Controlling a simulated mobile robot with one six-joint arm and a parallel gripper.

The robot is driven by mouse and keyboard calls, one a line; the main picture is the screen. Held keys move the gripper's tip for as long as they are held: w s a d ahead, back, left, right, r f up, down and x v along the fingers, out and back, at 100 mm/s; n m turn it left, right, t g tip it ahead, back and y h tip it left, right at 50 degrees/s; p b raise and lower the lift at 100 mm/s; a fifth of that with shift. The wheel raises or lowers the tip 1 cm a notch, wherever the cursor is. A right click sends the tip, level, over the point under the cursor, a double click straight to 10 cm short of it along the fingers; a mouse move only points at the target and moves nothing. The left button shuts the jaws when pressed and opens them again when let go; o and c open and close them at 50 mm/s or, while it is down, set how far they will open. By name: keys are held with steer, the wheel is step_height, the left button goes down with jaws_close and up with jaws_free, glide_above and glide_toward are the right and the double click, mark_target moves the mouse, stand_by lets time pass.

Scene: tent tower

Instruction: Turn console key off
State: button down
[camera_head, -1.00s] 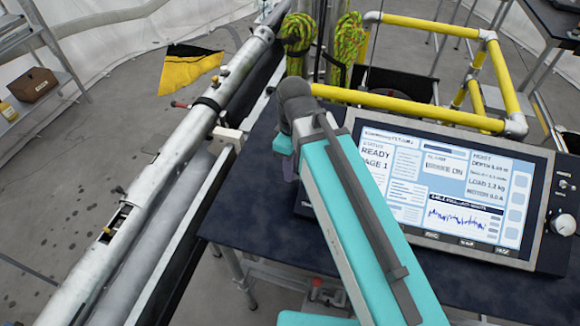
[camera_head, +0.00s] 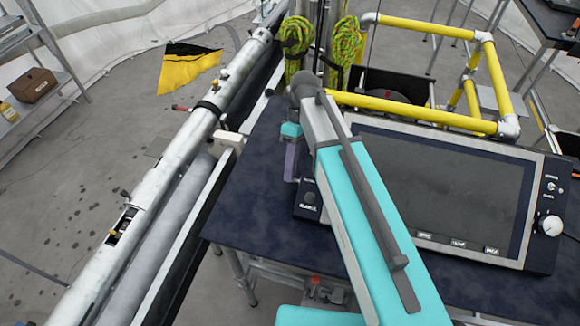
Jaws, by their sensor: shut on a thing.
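The console (camera_head: 440,180) lies on the dark table with its screen (camera_head: 430,190) dark and blank. My gripper (camera_head: 291,176) points down at the console's upper left edge, partly covered by my own arm. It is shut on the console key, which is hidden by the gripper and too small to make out. A round dark button (camera_head: 310,198) sits on the console's left panel, just below and right of the gripper.
A white dial (camera_head: 550,225) and small switches are on the console's right panel. Yellow rails (camera_head: 410,110) stand behind the console. A long metal pole (camera_head: 165,175) runs along the left. The dark table (camera_head: 240,215) is bare left of the console.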

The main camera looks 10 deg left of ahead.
steer(key=shift+f, duration=0.1)
stand_by(0.3)
steer(key=c, duration=1.6)
jaws_free()
